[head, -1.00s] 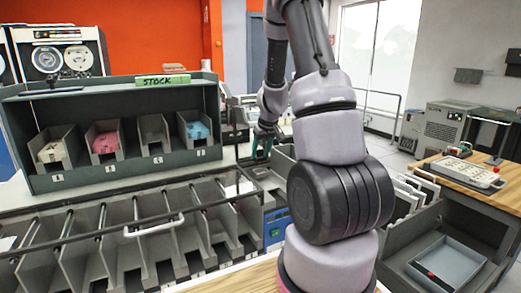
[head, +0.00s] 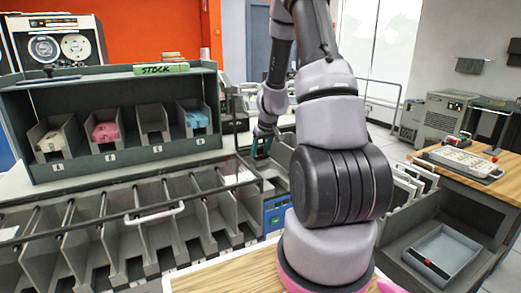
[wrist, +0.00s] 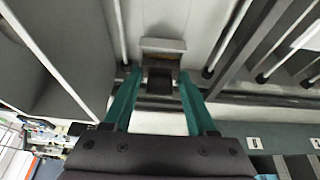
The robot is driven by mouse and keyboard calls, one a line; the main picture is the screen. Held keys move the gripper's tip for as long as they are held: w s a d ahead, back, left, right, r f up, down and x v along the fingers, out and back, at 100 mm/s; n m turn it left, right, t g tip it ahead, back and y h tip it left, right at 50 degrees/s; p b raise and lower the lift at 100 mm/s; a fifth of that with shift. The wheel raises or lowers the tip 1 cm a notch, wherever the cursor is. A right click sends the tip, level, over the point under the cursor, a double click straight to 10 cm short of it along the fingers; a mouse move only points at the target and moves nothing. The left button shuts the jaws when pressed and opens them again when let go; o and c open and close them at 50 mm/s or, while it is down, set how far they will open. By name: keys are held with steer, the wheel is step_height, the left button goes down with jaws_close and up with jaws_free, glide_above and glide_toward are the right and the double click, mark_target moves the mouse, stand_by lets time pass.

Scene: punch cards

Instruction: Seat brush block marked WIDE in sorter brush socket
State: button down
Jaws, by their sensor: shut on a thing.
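My gripper (head: 262,147) is at the end of my arm, low over the right end of the grey sorter (head: 150,222) in the head view. In the wrist view its teal fingers (wrist: 160,76) stand apart, shut on a small grey and dark block (wrist: 163,46) between the tips. I take this as the brush block; no WIDE marking can be read. The block is over a pale grey surface between thin rods. The brush socket cannot be made out; the fingers and block may hide it.
A stock rack (head: 110,120) with bins of coloured cards stands behind the sorter. Sorter rods and pocket walls lie close on both sides of my gripper. A wooden table (head: 465,170) with a tray and a low grey bin (head: 440,252) are at the right.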

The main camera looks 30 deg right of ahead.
steer(key=shift+s+f, duration=0.25)
steer(key=shift+f, duration=0.25)
steer(key=shift+c, duration=0.7)
jaws_free()
steer(key=shift+a, duration=0.1)
steer(key=shift+a, duration=0.1)
steer(key=v, duration=1.1)
steer(key=shift+w+d, duration=0.2)
steer(key=shift+d, duration=0.05)
steer(key=shift+r, duration=0.2)
